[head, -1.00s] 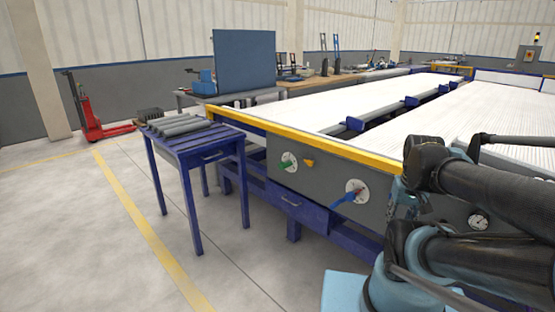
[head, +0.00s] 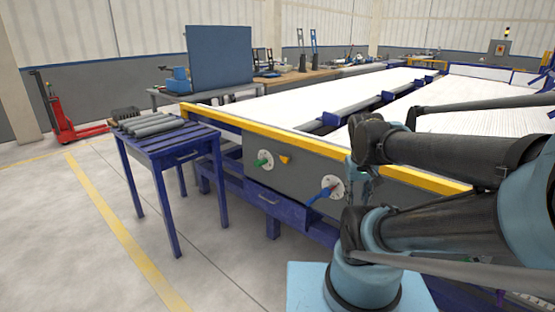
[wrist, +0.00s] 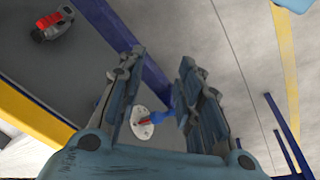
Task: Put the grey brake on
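My gripper (wrist: 161,57) is open and empty in the wrist view, its two blue-grey fingers apart. A red-and-grey fitting (wrist: 52,24) sits on the grey panel at upper left, beyond the left finger; I cannot tell for sure that it is the grey brake. In the head view the blue handle (head: 325,191) is on the panel's front, left of my arm, with a green-handled dial (head: 265,159) farther left. My arm hides the panel's right part.
The grey panel (head: 300,182) fronts a long bench with a yellow edge (head: 262,135). A blue table (head: 170,146) with grey pipes (head: 155,127) stands at left. A red pallet jack (head: 80,132) is behind it. The floor in front is clear.

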